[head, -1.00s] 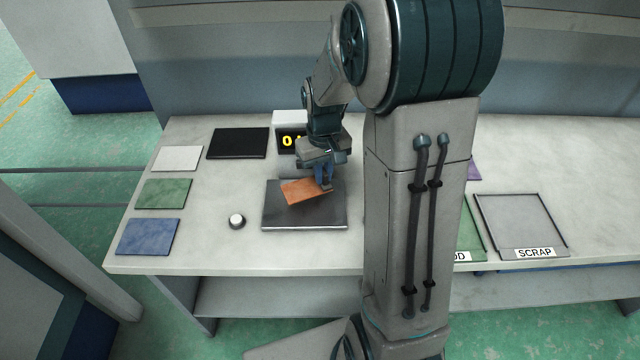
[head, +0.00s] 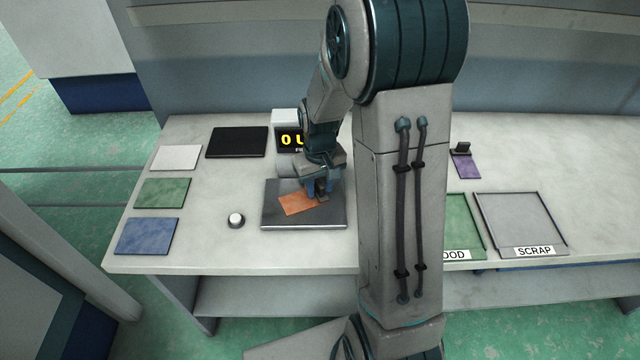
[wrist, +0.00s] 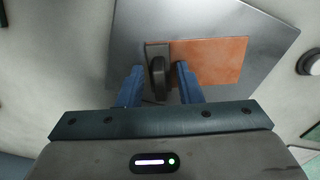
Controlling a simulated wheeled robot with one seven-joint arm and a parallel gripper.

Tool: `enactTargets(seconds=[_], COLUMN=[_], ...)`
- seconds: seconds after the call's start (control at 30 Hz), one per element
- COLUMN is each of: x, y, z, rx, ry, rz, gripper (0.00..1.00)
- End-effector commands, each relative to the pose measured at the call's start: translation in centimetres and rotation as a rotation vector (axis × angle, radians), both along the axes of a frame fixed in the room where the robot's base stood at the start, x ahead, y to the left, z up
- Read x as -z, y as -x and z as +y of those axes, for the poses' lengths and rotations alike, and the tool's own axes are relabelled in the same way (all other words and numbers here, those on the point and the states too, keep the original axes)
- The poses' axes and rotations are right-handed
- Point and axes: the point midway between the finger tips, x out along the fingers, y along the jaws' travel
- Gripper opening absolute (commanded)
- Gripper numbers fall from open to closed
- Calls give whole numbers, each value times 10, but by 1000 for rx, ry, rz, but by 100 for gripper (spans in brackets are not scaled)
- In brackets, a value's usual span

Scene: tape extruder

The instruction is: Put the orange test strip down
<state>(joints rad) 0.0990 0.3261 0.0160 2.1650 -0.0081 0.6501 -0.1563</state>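The orange test strip (head: 299,204) lies on the dark metal plate (head: 275,222) and looks flat in the head view. The strip also shows in the wrist view (wrist: 212,62), with a dark upright tab (wrist: 158,72) at its left end. My gripper (wrist: 159,70) is low over the plate, its two blue fingers on either side of the tab with small gaps between. It is open. In the head view my gripper (head: 320,190) hides the strip's right end.
A white round knob (head: 236,220) stands left of the plate, and a display (head: 290,140) stands behind it. White, green and blue squares lie at the left. A purple strip (head: 466,167), a green GOOD tray and a SCRAP tray (head: 520,222) are at the right.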

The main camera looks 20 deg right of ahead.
Motion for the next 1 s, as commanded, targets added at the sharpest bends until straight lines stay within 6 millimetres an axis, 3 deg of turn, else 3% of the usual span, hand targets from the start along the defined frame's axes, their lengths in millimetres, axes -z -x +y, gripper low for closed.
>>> enactTargets(seconds=[0.33,0.73,1.0], x=[-12,-95,-123], y=[-1,-1,1], z=[0,0,0], rx=[0,0,1], ry=[0,1,1], rz=[-3,-5,-3], gripper=[32,32,32])
